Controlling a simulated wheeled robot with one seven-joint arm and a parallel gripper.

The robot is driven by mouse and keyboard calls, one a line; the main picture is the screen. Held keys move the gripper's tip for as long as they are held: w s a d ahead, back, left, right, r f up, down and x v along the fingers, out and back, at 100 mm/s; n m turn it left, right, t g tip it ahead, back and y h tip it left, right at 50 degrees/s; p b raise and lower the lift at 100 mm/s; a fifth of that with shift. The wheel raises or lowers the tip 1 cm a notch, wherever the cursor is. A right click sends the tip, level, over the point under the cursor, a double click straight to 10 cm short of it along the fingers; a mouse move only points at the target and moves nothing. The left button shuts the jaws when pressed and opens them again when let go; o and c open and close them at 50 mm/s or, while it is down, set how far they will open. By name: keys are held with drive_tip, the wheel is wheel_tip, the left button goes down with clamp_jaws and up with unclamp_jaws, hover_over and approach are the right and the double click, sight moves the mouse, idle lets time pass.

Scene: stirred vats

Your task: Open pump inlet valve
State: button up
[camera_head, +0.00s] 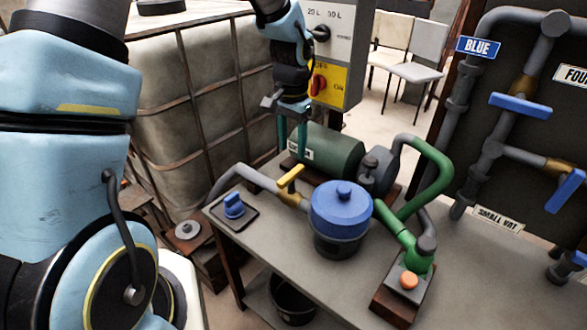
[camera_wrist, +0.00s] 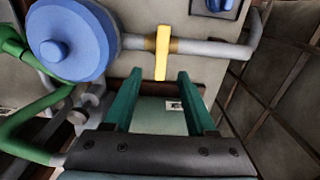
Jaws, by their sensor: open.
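A yellow valve handle (camera_head: 290,179) sits on the grey pipe (camera_head: 258,179) leading into the blue-lidded pot (camera_head: 341,207). In the wrist view the yellow handle (camera_wrist: 162,52) lies across the pipe (camera_wrist: 215,48), roughly at right angles to it. My gripper (camera_head: 292,149) points down above and behind the handle in the head view, over the green pump motor (camera_head: 333,151). Its green fingers are apart and empty. In the wrist view my gripper (camera_wrist: 158,75) has its fingertips just short of the handle's near end, one to each side. I see no contact.
A blue knob (camera_head: 233,206) on a plate and an orange button (camera_head: 408,281) stand on the grey bench (camera_head: 290,245). Green pipe (camera_head: 428,185) rises right of the pot. A caged tank (camera_head: 195,90) stands behind left; a control box (camera_head: 335,45) is behind my gripper.

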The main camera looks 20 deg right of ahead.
sight(291, 173)
wheel_tip(291, 173, down, 10)
drive_tip(key=shift+w+a+r+p, duration=0.1)
drive_tip(key=shift+a+p, duration=0.05)
drive_tip(key=shift+p, duration=0.9)
drive_tip(key=shift+c, duration=0.3)
clamp_jaws()
